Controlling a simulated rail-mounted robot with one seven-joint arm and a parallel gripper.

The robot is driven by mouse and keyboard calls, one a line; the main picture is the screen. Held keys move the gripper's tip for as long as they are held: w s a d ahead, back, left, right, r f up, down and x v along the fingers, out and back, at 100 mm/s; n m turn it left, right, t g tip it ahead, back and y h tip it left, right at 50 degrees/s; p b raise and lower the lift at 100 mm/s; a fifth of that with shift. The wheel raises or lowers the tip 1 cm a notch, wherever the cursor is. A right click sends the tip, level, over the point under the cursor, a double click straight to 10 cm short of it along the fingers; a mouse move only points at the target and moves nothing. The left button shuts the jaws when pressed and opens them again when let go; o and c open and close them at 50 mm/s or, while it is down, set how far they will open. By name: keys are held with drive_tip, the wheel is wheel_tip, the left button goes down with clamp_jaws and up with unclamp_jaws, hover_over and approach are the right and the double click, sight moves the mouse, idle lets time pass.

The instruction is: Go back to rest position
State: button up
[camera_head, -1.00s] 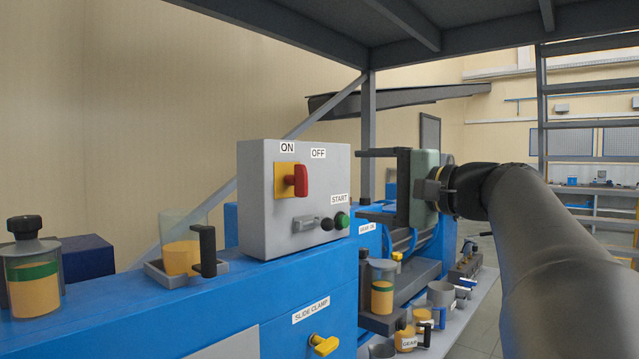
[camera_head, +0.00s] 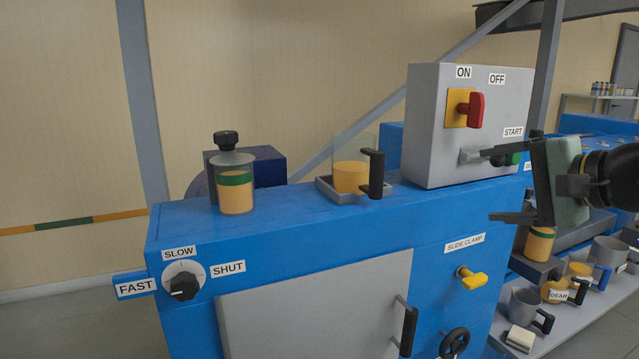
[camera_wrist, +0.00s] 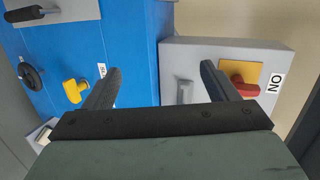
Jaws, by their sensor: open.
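My gripper (camera_head: 503,184) is at the right of the head view, in front of the grey control box (camera_head: 428,128). Its two dark fingers are spread apart, with nothing between them. In the wrist view the open fingers (camera_wrist: 165,85) point toward the blue machine (camera_wrist: 128,40) and the control box. The box has a red switch (camera_head: 475,109) on a yellow plate between ON and OFF labels. A green START button (camera_head: 513,159) is partly hidden behind the upper finger.
On the blue machine top (camera_head: 285,215) stand a lidded jar (camera_head: 235,185) and a tray with a cup (camera_head: 352,177). A yellow slide clamp knob (camera_head: 472,278) and a speed dial (camera_head: 184,281) are on its front. Mugs (camera_head: 525,306) stand at lower right.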

drive_tip(key=s+a+f+n+g+p, duration=0.25)
drive_tip(key=a+f+g+p, duration=0.25)
drive_tip(key=a+f, duration=0.45)
drive_tip(key=s+a+f+n+g+h+p, duration=0.3)
drive_tip(key=s+f+n+p, duration=0.1)
drive_tip(key=s+f+n, duration=0.1)
drive_tip(key=s+a+f+n+g+h+p, duration=0.3)
drive_tip(key=s+f, duration=0.4)
drive_tip(key=s, duration=0.3)
drive_tip(key=shift+a+n+g+p, duration=0.2)
drive_tip(key=shift+n+g+p, duration=0.25)
drive_tip(key=shift+n, duration=0.7)
drive_tip(key=shift+f, duration=0.1)
